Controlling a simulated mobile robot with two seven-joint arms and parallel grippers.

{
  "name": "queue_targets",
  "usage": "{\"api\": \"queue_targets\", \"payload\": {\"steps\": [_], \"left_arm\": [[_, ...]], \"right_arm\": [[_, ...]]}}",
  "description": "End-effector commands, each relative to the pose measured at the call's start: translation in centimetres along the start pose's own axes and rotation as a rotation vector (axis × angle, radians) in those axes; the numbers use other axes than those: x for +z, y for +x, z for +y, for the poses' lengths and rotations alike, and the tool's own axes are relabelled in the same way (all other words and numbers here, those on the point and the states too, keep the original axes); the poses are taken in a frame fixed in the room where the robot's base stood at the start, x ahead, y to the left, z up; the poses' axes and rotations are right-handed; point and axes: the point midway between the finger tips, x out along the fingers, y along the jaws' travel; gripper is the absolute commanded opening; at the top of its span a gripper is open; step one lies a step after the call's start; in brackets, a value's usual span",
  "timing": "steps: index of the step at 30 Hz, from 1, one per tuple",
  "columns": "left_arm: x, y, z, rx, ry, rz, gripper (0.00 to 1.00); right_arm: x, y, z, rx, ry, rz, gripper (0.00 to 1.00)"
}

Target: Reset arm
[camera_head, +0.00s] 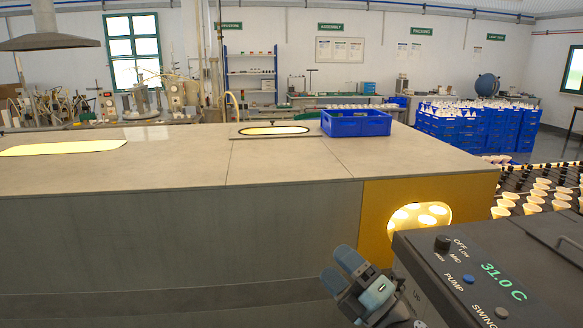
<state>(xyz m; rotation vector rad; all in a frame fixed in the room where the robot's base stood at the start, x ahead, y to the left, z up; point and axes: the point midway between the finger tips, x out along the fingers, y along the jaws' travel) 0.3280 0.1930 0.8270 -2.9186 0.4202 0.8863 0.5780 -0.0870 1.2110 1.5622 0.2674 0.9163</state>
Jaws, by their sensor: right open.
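My right gripper (342,270) is at the lower middle of the head view, with blue-grey fingers pointing up and left. It is open with nothing seen between the fingers. It is in front of the grey bench side, left of a dark control box (484,270). The box reads 31.0 C and has a black knob (442,243), a blue button (468,279) and labels OFF, LOW, MID, PUMP and SWING. My left gripper is out of view.
A long grey bench (190,165) crosses the view, with a blue crate (356,123) on top. Its yellow end panel (376,215) has a lit opening (420,216). Bulbs stand in rows at right (535,195), near stacked blue crates (470,130).

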Motion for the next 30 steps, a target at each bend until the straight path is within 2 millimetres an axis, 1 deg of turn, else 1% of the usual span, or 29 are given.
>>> {"api": "queue_targets", "payload": {"steps": [1,2,5,6,8,9,11,12,15,18,21,24,30], "left_arm": [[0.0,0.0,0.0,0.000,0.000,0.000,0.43],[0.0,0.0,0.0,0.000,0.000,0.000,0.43],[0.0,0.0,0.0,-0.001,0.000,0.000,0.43],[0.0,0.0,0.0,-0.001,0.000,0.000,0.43],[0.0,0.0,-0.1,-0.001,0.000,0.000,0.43],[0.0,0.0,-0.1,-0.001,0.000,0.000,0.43],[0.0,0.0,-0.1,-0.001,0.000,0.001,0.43],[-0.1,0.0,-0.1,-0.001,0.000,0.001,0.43],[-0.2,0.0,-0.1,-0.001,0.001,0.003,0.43],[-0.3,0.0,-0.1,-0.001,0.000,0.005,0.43],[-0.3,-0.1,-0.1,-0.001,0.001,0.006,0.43],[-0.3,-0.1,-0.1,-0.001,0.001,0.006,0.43],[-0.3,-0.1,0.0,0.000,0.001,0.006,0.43]], "right_arm": [[0.6,-1.8,-0.5,-0.016,0.116,-0.125,0.69],[1.2,-2.8,-0.9,-0.030,0.181,-0.201,0.69],[2.8,-7.2,-2.7,-0.091,0.402,-0.458,0.69],[3.2,-9.4,-3.6,-0.125,0.495,-0.568,0.69],[3.5,-13.1,-5.1,-0.184,0.634,-0.734,0.69],[3.3,-15.8,-6.2,-0.230,0.724,-0.843,0.69],[2.6,-19.9,-7.6,-0.304,0.850,-1.003,0.69],[1.9,-22.4,-8.3,-0.352,0.923,-1.095,0.69],[0.0,-27.4,-9.4,-0.456,1.059,-1.274,0.69],[-1.9,-31.0,-9.9,-0.541,1.151,-1.402,0.69],[-3.7,-33.9,-10.0,-0.615,1.220,-1.504,0.69],[-5.3,-36.3,-9.8,-0.680,1.277,-1.588,0.69],[-8.3,-40.1,-9.1,-0.796,1.361,-1.725,0.69]]}}
